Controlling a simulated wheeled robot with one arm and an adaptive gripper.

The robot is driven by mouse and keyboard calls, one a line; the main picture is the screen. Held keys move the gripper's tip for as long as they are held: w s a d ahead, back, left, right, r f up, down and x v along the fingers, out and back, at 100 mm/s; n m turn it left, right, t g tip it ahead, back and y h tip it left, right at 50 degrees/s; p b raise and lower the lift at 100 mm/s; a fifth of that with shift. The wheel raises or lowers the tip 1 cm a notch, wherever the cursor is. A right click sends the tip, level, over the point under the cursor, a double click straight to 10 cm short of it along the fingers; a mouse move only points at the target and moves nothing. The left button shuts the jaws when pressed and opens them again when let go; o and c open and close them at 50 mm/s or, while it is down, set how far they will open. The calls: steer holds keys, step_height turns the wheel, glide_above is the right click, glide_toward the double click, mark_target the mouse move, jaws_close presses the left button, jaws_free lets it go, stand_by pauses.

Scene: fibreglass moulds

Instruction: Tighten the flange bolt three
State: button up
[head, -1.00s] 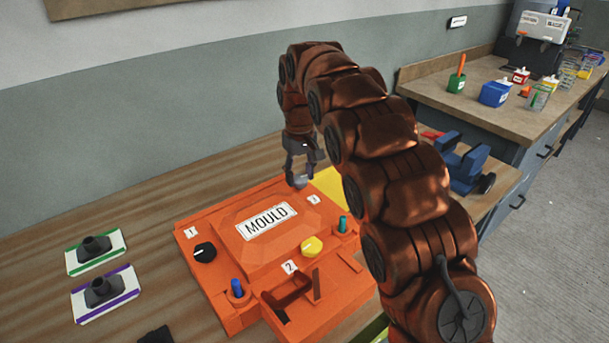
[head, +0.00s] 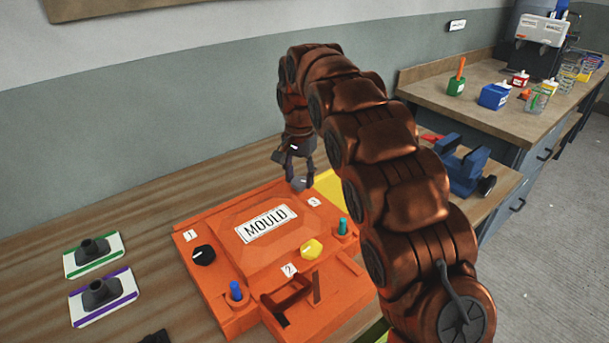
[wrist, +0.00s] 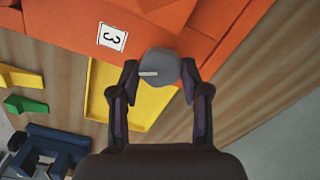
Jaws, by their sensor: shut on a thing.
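The orange mould (head: 235,207) sits on the wooden bench, with a white label reading MOULD on its raised lid. Flange bolt three is a grey knob (wrist: 163,66) with a pale line on its top, beside the label 3 (wrist: 112,37) on the mould's far corner. My gripper (wrist: 160,78) is shut on this grey knob, with one finger on each side. In the head view my gripper (head: 300,182) is at the mould's far edge and partly hides the knob. The black knob (head: 204,255) is by label 1, and the yellow knob (head: 312,249) is by label 2.
A blue pin (head: 236,291) and a teal pin (head: 342,227) stand on the mould's near side. A yellow tray (wrist: 130,98) lies beside the mould. A blue vise (head: 465,170) stands to the right. Two dark-handled pieces on white plates (head: 93,250) lie at left.

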steer(key=m, duration=0.5)
steer(key=shift+w+r+m, duration=0.15)
steer(key=shift+m, duration=0.15)
steer(key=m, duration=0.5)
steer(key=shift+m+p, duration=0.3)
steer(key=shift+p, duration=0.1)
steer(key=m, duration=0.6)
steer(key=shift+a+r+p, duration=0.1)
steer(key=shift+p, duration=0.3)
steer(key=m, duration=0.4)
steer(key=shift+p, duration=0.3)
steer(key=shift+m, duration=0.4)
steer(key=o, duration=1.1)
steer(key=shift+f, duration=0.2)
